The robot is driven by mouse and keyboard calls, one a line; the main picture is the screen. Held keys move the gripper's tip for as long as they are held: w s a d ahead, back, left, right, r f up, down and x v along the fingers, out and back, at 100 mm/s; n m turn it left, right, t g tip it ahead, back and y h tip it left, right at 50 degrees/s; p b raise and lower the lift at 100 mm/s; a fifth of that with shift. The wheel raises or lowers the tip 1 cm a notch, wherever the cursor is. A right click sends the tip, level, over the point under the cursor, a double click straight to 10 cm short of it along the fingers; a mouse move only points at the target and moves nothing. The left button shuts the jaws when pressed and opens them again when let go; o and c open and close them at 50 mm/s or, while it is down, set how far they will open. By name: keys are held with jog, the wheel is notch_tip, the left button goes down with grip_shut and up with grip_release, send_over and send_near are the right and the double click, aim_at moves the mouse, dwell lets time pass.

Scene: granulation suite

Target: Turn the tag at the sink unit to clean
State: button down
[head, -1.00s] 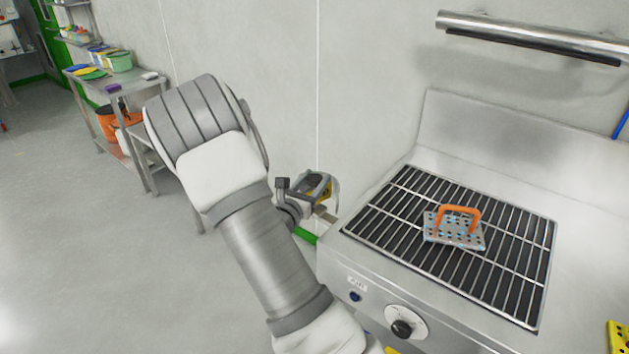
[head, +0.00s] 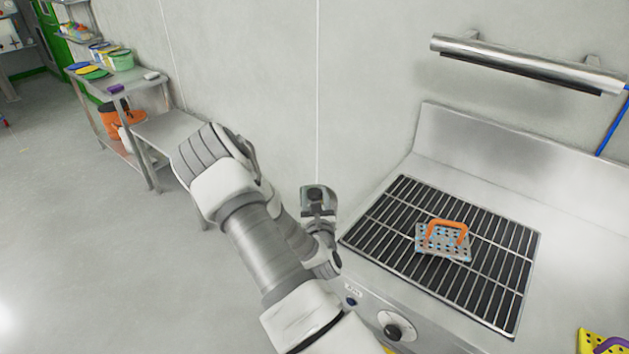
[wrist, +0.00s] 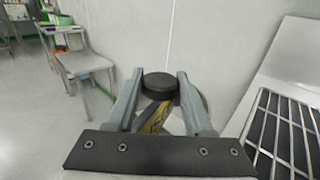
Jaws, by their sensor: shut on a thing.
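The steel unit (head: 480,141) at the right has a barred grating, a front knob (head: 397,332) and a small label I cannot read. I cannot tell whether it is the sink unit. My gripper (head: 318,196) is beside its left edge, in front of the wall. In the wrist view my gripper (wrist: 160,82) is shut on a round black piece (wrist: 160,86), with a yellow strip (wrist: 154,117) below it between the fingers. I cannot tell whether this is the tag; no marking for clean is readable.
A block with an orange handle (head: 443,243) rests on the grating (head: 380,230). A yellow piece with a purple handle (head: 602,343) is at the lower right corner. A steel rail (head: 520,65) is on the wall.

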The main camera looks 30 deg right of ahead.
jog(key=shift+r+n+t+y+p, duration=0.15)
jog(key=shift+n+t+y+p, duration=0.3)
jog(key=shift+n+y+p, duration=1.15)
jog(key=shift+r+t+y+p, duration=0.1)
jog(key=shift+t+y+p, duration=0.5)
jog(key=shift+p, duration=2.15)
jog(key=n+y+p, duration=0.1)
jog(key=y+p, duration=0.1)
jog(key=n+y+p, duration=0.2)
jog(key=y, duration=0.1)
jog(key=shift+f, duration=0.15)
jog(key=shift+n+y+p, duration=0.45)
jog(key=shift+n+y, duration=0.05)
jog(key=shift+y, duration=0.3)
jog(key=shift+c, duration=1.4)
grip_release()
jog(key=shift+f, duration=0.1)
jog(key=shift+m+h+b, duration=0.3)
jog(key=shift+h+b, duration=0.15)
jog(key=shift+h, duration=0.05)
jog(key=m+h+b, duration=0.2)
jog(key=h, duration=0.1)
jog(key=shift+f+b, duration=0.15)
jog(key=shift+b, duration=0.15)
jog(key=m+h+b, duration=0.2)
jog(key=h+b, duration=0.1)
jog(key=shift+g+b, duration=0.25)
jog(key=shift+b, duration=0.15)
